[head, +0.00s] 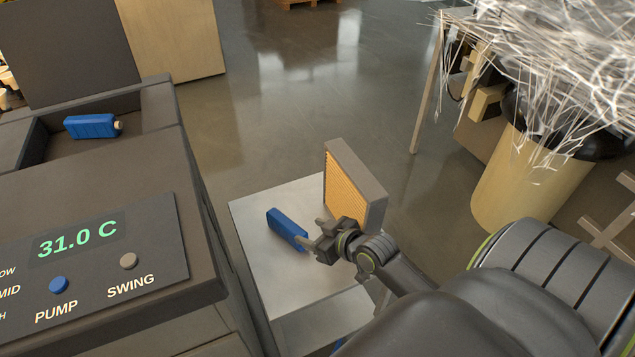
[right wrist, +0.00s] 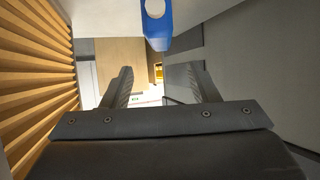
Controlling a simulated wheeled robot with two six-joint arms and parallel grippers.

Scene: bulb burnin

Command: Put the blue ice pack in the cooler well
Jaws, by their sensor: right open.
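A blue ice pack (head: 287,228) lies on a pale low stand, in front of my right gripper (head: 312,243). The fingertips are close to its near end; whether they touch it I cannot tell. In the right wrist view the two fingers (right wrist: 156,82) are apart with nothing between them, and the blue pack (right wrist: 158,32), with a round hole, shows at the top edge above them. The cooler well (head: 62,150) is a recess in the grey cooler's top at the left. A second blue pack with a pale cap (head: 90,126) lies in it. My left gripper is not in view.
The pale stand (head: 257,272) holds a grey-framed pad with an orange ribbed face (head: 347,185), upright just beside my right gripper. The cooler's panel (head: 110,250) reads 31.0 C. A cylinder bin (head: 525,180) and white stringy material (head: 560,60) are at the right.

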